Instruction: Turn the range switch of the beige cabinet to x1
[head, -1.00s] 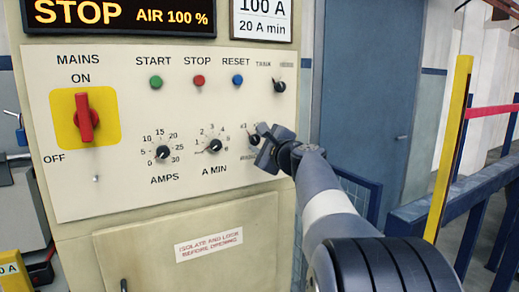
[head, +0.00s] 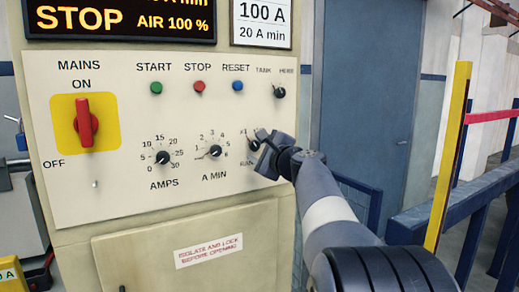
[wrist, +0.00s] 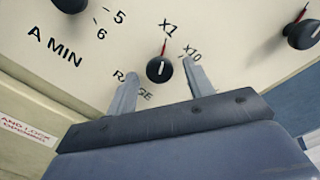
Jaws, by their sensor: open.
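The beige cabinet (head: 70,235) has a pale control panel (head: 120,208). Its range switch (wrist: 159,69) is a small black round knob, with x1 above it and x10 to its upper right in the wrist view. Its red pointer line runs up to x1. In the head view the range switch (head: 252,146) is partly hidden by my gripper (head: 264,152). My gripper (wrist: 161,76) is open, with one finger on each side of the knob. Gaps show between fingers and knob; how deep they reach is hard to tell.
The A MIN dial (head: 214,151) is left of the range switch. The tank selector (head: 279,92) is above it, and the reset button (head: 237,86) is above left. A blue railing (head: 410,225) and yellow post (head: 448,160) stand to the right.

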